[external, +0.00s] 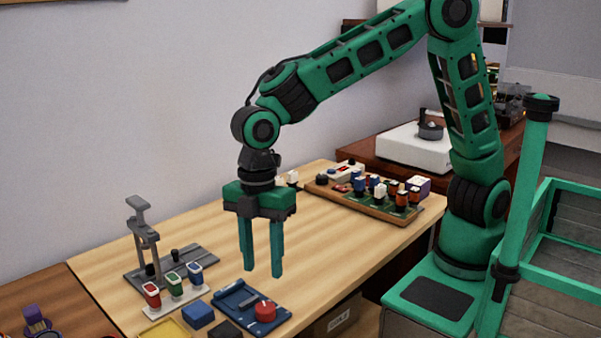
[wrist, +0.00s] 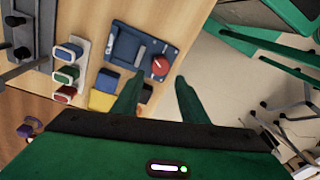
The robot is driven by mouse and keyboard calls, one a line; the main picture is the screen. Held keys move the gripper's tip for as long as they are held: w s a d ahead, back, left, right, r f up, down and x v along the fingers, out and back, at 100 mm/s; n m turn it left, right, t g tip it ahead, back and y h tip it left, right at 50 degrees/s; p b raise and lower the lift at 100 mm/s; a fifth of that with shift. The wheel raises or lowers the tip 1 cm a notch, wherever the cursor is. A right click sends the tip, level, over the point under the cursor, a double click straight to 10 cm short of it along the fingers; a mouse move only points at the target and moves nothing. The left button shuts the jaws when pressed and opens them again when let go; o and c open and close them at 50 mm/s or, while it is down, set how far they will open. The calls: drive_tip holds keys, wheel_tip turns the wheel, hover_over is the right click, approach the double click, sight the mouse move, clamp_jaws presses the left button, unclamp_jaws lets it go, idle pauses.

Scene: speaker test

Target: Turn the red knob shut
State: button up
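The red knob (external: 265,311) sits on a dark blue panel (external: 232,297) near the front edge of the wooden table. In the wrist view the red knob (wrist: 160,67) is on the right part of the blue panel (wrist: 124,46), beyond my fingertips. My gripper (external: 262,273) hangs above the table with its two green fingers apart and nothing between them. In the wrist view my gripper (wrist: 158,84) also shows open, with the knob near the gap between the fingertips. The knob's marking is too small to read.
Red, green and blue rocker switches (external: 174,284) stand left of the panel, beside a grey stand (external: 145,240). A blue block (external: 198,314), a dark block (external: 224,330) and a yellow piece (external: 166,328) lie close by. A crowded tray (external: 330,197) is farther back. The mid-table is clear.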

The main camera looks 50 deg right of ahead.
sight(263, 307)
drive_tip(key=shift+s+a+r+m+t+h, duration=0.3)
drive_tip(key=shift+s+a+r+m+t, duration=0.25)
drive_tip(key=shift+m, duration=0.25)
wheel_tip(263, 307, down, 11)
drive_tip(key=shift+r, duration=0.1)
drive_tip(key=c, duration=0.8)
drive_tip(key=m, duration=0.4)
drive_tip(key=shift+w+m, duration=0.15)
drive_tip(key=shift+m, duration=0.25)
drive_tip(key=shift+r, duration=0.1)
drive_tip(key=o, duration=0.8)
